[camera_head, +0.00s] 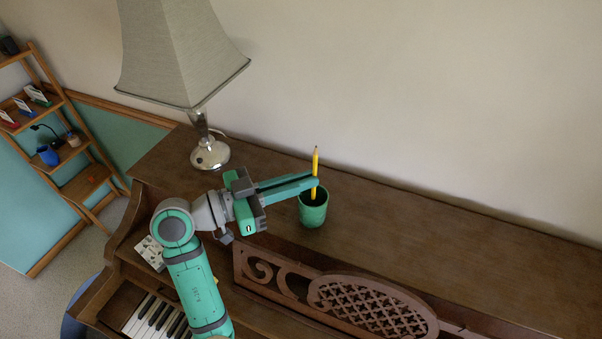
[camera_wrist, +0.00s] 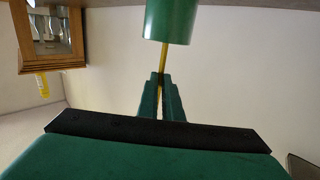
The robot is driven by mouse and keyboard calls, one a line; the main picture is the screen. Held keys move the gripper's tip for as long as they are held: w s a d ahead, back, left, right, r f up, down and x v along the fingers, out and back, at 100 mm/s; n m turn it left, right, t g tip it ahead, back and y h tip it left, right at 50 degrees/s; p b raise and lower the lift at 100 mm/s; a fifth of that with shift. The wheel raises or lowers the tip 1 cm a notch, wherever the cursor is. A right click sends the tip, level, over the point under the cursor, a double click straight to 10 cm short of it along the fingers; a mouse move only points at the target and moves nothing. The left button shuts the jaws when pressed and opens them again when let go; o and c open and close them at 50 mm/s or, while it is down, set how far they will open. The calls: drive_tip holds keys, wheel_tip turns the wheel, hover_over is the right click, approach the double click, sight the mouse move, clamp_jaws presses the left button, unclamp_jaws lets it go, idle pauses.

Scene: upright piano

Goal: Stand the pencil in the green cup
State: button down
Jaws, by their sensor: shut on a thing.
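The green cup (camera_head: 313,213) stands on the brown piano top, right of the lamp. The yellow pencil (camera_head: 315,163) is upright, and its lower end overlaps the cup's dark mouth and appears to be inside it. My gripper (camera_head: 315,183) reaches in from the left just above the rim, its fingers shut on the pencil's middle. In the wrist view, which looks upside down, the fingers (camera_wrist: 161,88) pinch the pencil (camera_wrist: 164,56), and it runs to the cup (camera_wrist: 169,22).
A lamp (camera_head: 210,153) with a large grey shade stands on the piano behind my gripper. A carved music stand (camera_head: 370,306) lies in front of the cup. The piano top to the right (camera_head: 450,235) is clear. A wooden shelf (camera_head: 88,183) stands far left.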

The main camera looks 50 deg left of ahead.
drive_tip(key=shift+f, duration=1.8)
drive_tip(key=c, duration=1.9)
unclamp_jaws()
drive_tip(key=shift+o, duration=0.2)
drive_tip(key=v, duration=1)
drive_tip(key=shift+s, duration=0.4)
drive_tip(key=shift+a+f, duration=0.1)
